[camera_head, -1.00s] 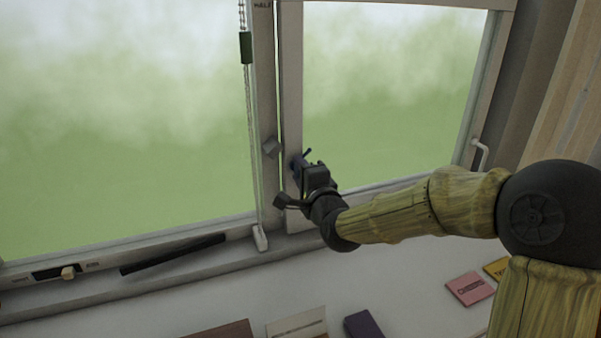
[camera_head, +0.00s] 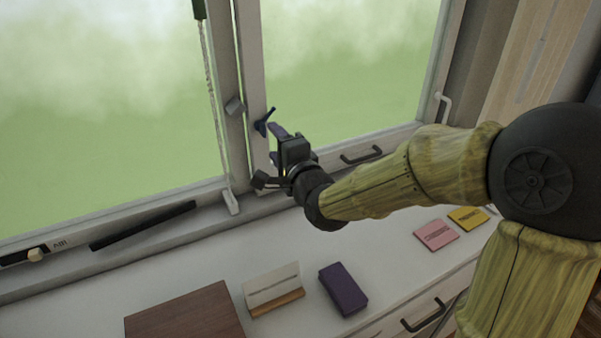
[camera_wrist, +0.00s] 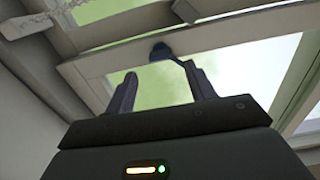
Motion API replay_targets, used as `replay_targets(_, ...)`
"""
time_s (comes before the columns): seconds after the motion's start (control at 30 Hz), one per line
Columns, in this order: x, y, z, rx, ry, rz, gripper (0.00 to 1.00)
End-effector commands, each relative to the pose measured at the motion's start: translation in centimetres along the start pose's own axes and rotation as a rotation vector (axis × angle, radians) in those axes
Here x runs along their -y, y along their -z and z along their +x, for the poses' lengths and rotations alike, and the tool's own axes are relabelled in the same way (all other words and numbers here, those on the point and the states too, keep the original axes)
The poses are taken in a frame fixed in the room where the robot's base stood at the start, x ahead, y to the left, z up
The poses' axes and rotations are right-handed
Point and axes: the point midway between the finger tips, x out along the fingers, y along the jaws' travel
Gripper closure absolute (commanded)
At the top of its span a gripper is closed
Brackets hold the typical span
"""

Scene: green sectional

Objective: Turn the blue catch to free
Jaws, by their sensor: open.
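The blue catch (camera_head: 264,123) is a small dark blue lever on the window's middle upright. In the head view it slants up to the right. In the wrist view the catch (camera_wrist: 162,52) shows beyond the fingers, between them and slightly nearer the right one. My gripper (camera_head: 277,143) is just below and to the right of the catch in the head view. Its fingers (camera_wrist: 158,92) are spread apart with nothing between them. The right fingertip overlaps the catch's lever end in the wrist view; I cannot tell whether they touch.
A cord (camera_head: 212,100) hangs left of the upright. A black handle (camera_head: 361,154) is on the lower rail. The sill below holds a purple box (camera_head: 343,288), a card on a stand (camera_head: 272,287) and a brown board (camera_head: 184,318).

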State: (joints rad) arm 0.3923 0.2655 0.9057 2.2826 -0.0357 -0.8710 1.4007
Motion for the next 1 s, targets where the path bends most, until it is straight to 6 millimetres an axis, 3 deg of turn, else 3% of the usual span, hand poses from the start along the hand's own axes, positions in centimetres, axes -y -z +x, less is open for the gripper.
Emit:
replay_targets(0.5, 0.0, 0.0, -8.9, -0.002, 0.001, -0.004, 0.45)
replay_targets(1.0, -0.3, 0.0, -11.1, 0.001, 0.002, -0.002, 0.45)
